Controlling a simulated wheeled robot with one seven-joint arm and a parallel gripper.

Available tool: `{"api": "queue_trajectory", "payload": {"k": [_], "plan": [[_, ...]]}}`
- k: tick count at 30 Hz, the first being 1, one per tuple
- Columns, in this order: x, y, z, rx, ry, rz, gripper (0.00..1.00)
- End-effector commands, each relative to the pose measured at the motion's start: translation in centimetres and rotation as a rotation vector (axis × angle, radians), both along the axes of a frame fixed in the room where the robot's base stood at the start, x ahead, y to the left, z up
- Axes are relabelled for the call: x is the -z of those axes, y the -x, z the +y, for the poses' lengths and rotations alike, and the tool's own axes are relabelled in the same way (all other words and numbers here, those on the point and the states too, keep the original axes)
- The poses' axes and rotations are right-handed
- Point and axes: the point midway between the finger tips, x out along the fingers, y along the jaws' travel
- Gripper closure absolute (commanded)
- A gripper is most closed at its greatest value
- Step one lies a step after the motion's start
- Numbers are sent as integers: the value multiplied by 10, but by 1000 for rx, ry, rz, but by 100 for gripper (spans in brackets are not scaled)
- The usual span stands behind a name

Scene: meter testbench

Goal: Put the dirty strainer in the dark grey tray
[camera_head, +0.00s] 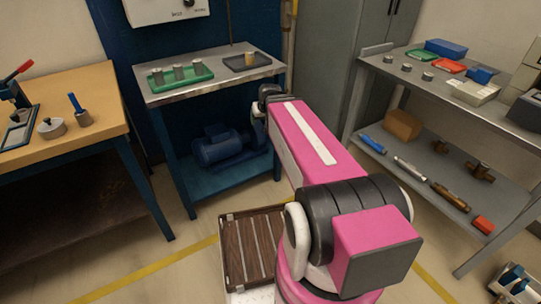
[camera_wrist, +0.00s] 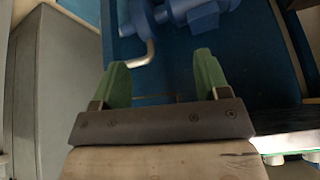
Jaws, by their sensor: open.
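The dark grey tray (camera_head: 234,64) lies on the right part of the metal-topped bench in the head view. Neither tray shows in the wrist view.
A blue pump (camera_head: 220,147) sits on the bench's lower shelf and shows blurred beyond my fingers (camera_wrist: 190,12). A wooden bench (camera_head: 85,90) with tools stands left. A grey shelf unit (camera_head: 440,80) with parts stands right. A slatted wooden platform (camera_head: 250,245) lies on the floor.

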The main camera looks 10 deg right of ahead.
Motion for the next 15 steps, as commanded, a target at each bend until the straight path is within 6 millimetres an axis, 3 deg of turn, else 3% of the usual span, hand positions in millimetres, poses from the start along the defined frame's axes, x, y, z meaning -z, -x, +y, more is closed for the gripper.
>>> {"api": "queue_trajectory", "payload": {"k": [1,3,7,10,15], "plan": [[23,24,0,7,11,84,31],[48,51,-2,21,26,191,31],[80,94,-5,47,57,350,31],[94,115,-6,62,75,429,31],[102,128,-8,74,89,480,31]]}}
